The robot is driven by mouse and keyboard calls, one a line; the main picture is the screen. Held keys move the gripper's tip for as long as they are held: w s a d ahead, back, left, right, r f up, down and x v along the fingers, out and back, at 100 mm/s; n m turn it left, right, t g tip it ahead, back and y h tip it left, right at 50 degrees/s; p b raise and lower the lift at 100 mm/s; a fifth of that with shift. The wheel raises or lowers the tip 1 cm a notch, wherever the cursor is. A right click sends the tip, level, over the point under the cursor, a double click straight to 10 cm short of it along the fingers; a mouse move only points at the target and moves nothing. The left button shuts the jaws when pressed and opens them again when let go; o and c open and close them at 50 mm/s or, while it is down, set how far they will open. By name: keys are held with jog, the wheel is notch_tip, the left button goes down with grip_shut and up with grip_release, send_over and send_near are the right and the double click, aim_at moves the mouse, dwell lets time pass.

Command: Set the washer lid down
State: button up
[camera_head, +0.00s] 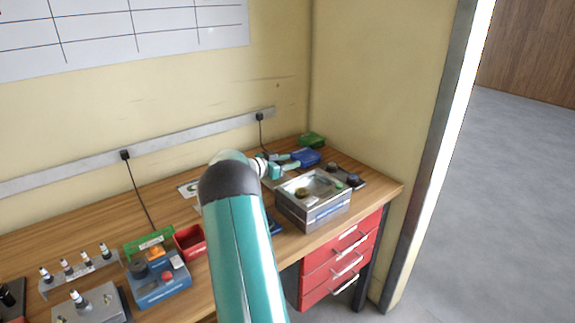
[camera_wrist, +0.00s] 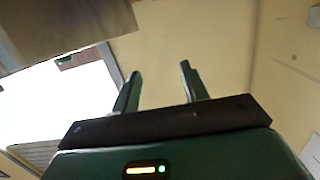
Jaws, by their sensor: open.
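The washer (camera_head: 313,214) is a grey metal box with a blue front strip near the right end of the bench. Its top looks open, with a small brass-coloured piece and a green spot showing inside. My gripper (camera_head: 291,165) is behind and left of the washer, its fingers pointing right. In the wrist view my gripper (camera_wrist: 157,80) is open, with only yellow wall between its fingers. I cannot single out the washer lid for certain. A dark flat piece with black knobs (camera_head: 352,180) lies just behind the washer.
A blue box (camera_head: 306,157) and a green box (camera_head: 312,140) stand behind my gripper near the wall. A red bin (camera_head: 189,242), a blue device (camera_head: 160,286) and a rack of small bottles (camera_head: 78,272) fill the left. Red drawers (camera_head: 340,262) sit under the bench (camera_head: 385,190).

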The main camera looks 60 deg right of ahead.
jog(key=v, duration=1.2)
jog(key=w+a+r+n+t+h, duration=0.1)
jog(key=w+a+r+n+t, duration=0.5)
jog(key=w+a+r+t, duration=0.7)
jog(key=w+a+r+n+t+y, duration=0.2)
jog(key=a+n+t+y, duration=0.2)
jog(key=a, duration=0.7)
jog(key=w+a+r+n+t+y, duration=0.25)
jog(key=a+n+y, duration=0.25)
jog(key=a, duration=0.7)
jog(key=s+a+f+n+y, duration=0.1)
jog(key=s+a+n+y, duration=0.25)
jog(key=a, duration=0.45)
jog(key=s+a+f+n+y, duration=0.2)
jog(key=s+a, duration=0.3)
jog(key=a, duration=0.3)
jog(key=s+a+f+n+g, duration=0.1)
jog(key=s+a+f+g, duration=0.1)
jog(key=s, duration=0.4)
jog(key=s+a+f+n+g, duration=0.1)
jog(key=s+a+f+g, duration=0.1)
jog(key=s, duration=0.5)
jog(key=s+a+f+n+g, duration=0.1)
jog(key=s+a+f+g, duration=0.1)
jog(key=s, duration=0.4)
notch_tip(320, 180, down, 3)
jog(key=shift+s+a+r+y, duration=0.2)
jog(key=shift+s+a+y, duration=0.05)
jog(key=shift+a+y, duration=0.2)
jog(key=shift+g, duration=0.25)
